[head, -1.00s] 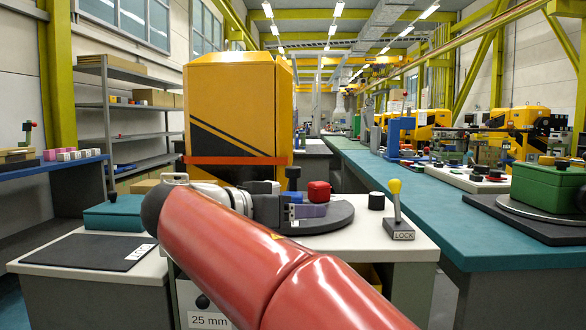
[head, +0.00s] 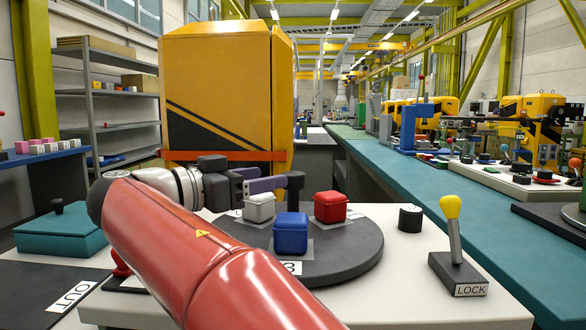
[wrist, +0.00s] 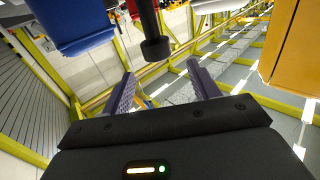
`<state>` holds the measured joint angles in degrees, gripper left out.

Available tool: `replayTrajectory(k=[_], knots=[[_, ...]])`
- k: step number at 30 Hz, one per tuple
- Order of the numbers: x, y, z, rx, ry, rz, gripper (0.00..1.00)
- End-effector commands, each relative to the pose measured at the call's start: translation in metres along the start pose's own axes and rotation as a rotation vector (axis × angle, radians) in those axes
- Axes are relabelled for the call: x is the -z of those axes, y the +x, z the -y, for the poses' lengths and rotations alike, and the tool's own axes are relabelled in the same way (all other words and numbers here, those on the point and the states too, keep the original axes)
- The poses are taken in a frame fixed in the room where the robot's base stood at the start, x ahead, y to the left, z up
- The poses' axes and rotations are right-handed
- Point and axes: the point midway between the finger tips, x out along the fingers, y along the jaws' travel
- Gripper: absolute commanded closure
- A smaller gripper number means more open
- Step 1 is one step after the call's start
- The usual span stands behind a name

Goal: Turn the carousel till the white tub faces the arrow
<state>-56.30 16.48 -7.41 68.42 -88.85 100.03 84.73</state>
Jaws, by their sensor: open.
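The carousel (head: 350,255) is a dark grey disc on a pale bench. It carries a white tub (head: 258,207) at the left, a blue tub (head: 291,236) at the front and a red tub (head: 330,207) at the right. A black post (head: 295,190) with a wider end stands behind the blue tub. My gripper (head: 278,184) is open, its purple fingers above the white tub and close to the post. In the wrist view the post (wrist: 154,45) shows beyond the gap between the fingers, with the blue tub (wrist: 75,25) beside it. I cannot make out the arrow; my arm hides the disc's left front.
A LOCK lever (head: 455,240) with a yellow knob stands upright right of the carousel. A black knob (head: 410,218) stands behind it. A teal box (head: 60,230) and an OUT mat (head: 40,290) lie left. A yellow cabinet (head: 220,95) stands behind.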

Motion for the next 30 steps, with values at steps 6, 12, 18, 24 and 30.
replayTrajectory(k=[6,12,18,24,30], knots=[[0.002,0.033,-0.001,-0.005,-0.001,0.000,0.40],[0.001,0.062,-0.001,-0.004,-0.001,0.001,0.40],[0.000,0.074,-0.001,-0.002,0.000,0.001,0.40],[0.000,0.075,-0.001,-0.001,0.000,0.001,0.40],[0.000,0.075,-0.001,-0.001,0.000,0.001,0.61]])
